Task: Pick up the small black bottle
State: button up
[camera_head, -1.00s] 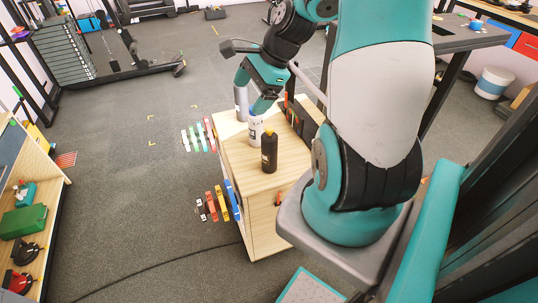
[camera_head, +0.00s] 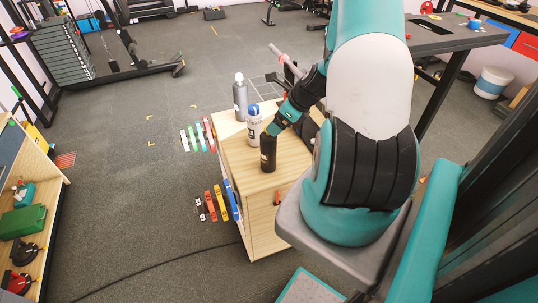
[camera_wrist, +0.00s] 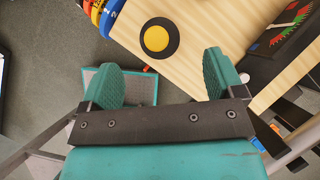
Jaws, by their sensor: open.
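The small black bottle (camera_head: 268,156) stands upright on the wooden cabinet top, near its front edge. In the wrist view I look down on the black bottle (camera_wrist: 172,42) with its round yellow cap, ahead of my fingers. My gripper (camera_wrist: 161,80) is open and empty, its two teal fingers wide apart, and the bottle lies beyond the gap between them. In the head view my gripper (camera_head: 270,129) is at the height of the bottle's top and hides its cap. I cannot tell from there whether they touch.
A white bottle with a blue cap (camera_head: 254,126) stands just behind the black bottle. A grey bottle (camera_head: 240,98) stands farther back. The wooden cabinet (camera_head: 238,160) has bare top around them. Coloured items hang along its left side. Dark holders stand at its right.

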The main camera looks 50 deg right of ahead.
aim_at(268, 144)
jog(key=shift+p+x, duration=0.3)
jog(key=shift+x, duration=2.7)
jog(key=shift+w+a+r, duration=0.1)
jog(key=shift+a+r, duration=0.05)
jog(key=c, duration=1.6)
